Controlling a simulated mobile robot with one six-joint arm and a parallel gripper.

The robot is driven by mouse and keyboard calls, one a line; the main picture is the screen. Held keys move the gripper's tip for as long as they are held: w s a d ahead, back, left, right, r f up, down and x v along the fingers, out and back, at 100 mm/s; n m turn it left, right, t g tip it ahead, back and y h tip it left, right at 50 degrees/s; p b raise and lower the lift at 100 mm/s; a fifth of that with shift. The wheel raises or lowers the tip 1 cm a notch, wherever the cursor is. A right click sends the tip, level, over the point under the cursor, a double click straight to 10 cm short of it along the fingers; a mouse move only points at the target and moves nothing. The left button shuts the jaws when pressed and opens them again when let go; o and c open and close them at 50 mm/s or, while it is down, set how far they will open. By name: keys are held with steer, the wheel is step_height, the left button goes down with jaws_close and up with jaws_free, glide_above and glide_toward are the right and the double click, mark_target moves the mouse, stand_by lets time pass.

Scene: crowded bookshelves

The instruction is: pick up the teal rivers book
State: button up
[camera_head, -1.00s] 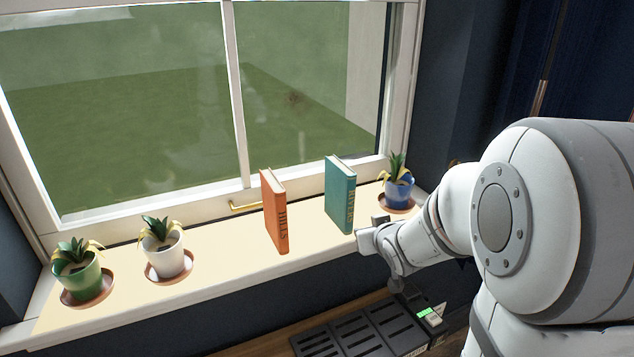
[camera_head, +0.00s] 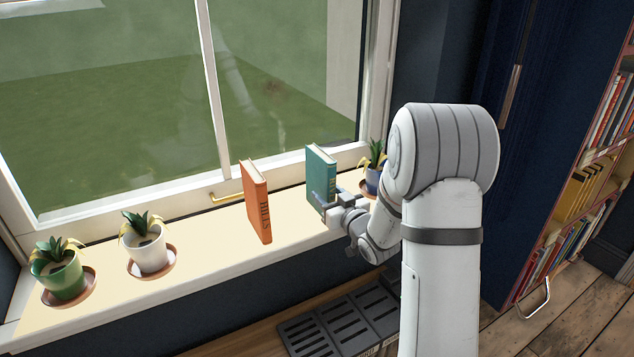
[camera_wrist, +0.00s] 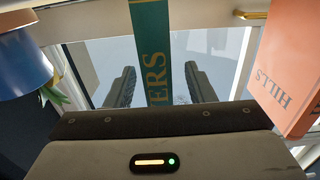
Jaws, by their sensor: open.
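The teal book (camera_head: 321,174) stands upright on the windowsill (camera_head: 200,240), right of the orange HILLS book (camera_head: 256,200). My gripper (camera_head: 334,197) is at the teal book's lower spine, on the room side. In the wrist view, the teal book's spine (camera_wrist: 152,40) shows the letters "ERS" and runs down between the two spread fingers of my gripper (camera_wrist: 162,75). A gap shows on each side of the spine. The book's lower part is hidden behind the gripper body. The orange book (camera_wrist: 290,80) is at the right there.
A blue pot (camera_head: 373,181) with a plant stands close right of the teal book; it fills the wrist view's left edge (camera_wrist: 22,62). White (camera_head: 150,252) and green (camera_head: 60,274) pots stand further left. The window is behind, with a brass handle (camera_head: 227,197).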

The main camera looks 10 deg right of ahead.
mark_target(323, 189)
steer(key=shift+x, duration=1.5)
steer(key=shift+c, duration=0.3)
jaws_close()
steer(key=shift+r, duration=0.1)
